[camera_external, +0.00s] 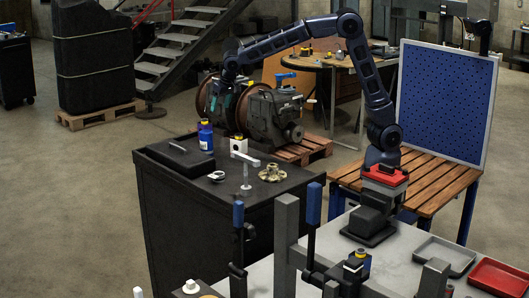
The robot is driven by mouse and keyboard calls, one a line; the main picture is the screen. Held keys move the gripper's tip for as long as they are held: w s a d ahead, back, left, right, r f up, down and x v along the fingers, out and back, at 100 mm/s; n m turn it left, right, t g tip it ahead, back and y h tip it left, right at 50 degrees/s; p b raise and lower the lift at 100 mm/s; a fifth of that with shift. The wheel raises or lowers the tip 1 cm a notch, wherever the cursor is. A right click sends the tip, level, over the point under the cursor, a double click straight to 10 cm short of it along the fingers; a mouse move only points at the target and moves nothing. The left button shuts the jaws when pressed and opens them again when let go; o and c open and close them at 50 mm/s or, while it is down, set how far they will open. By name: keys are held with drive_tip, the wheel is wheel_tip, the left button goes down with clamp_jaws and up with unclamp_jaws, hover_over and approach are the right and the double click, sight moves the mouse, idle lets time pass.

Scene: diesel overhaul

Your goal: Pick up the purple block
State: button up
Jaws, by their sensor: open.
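I cannot make out a purple block in this view. My arm arches from its red mount at the right over to the left. My gripper (222,106) hangs down above the back of the black cabinet (228,215), against the grey engine behind. It is open, though the fingers are small and dark here. No held object shows. A blue bottle (205,138) with a yellow cap stands on the cabinet, below and left of my gripper. A white block-like piece (239,146) with a yellow top stands below and right of it.
A black case (180,157), a pale bar on a post (240,158) and a brass flange (272,173) are on the cabinet top. The grey engine (272,117) sits on a pallet behind. A grey tray (444,255) and a red tray (497,277) lie at right.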

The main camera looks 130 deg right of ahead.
drive_tip(key=m+g, duration=0.1)
drive_tip(key=m, duration=0.1)
hover_over(206, 119)
drive_tip(key=a, duration=0.3)
wheel_tip(206, 119, down, 5)
drive_tip(key=shift+h, duration=0.4)
drive_tip(key=x, duration=0.5)
drive_tip(key=shift+w+d, duration=0.2)
drive_tip(key=shift+w, duration=0.1)
drive_tip(key=shift+x, duration=2.75)
drive_tip(key=shift+w+a, duration=0.1)
drive_tip(key=shift+a, duration=0.1)
drive_tip(key=c, duration=1.4)
drive_tip(key=shift+r, duration=0.15)
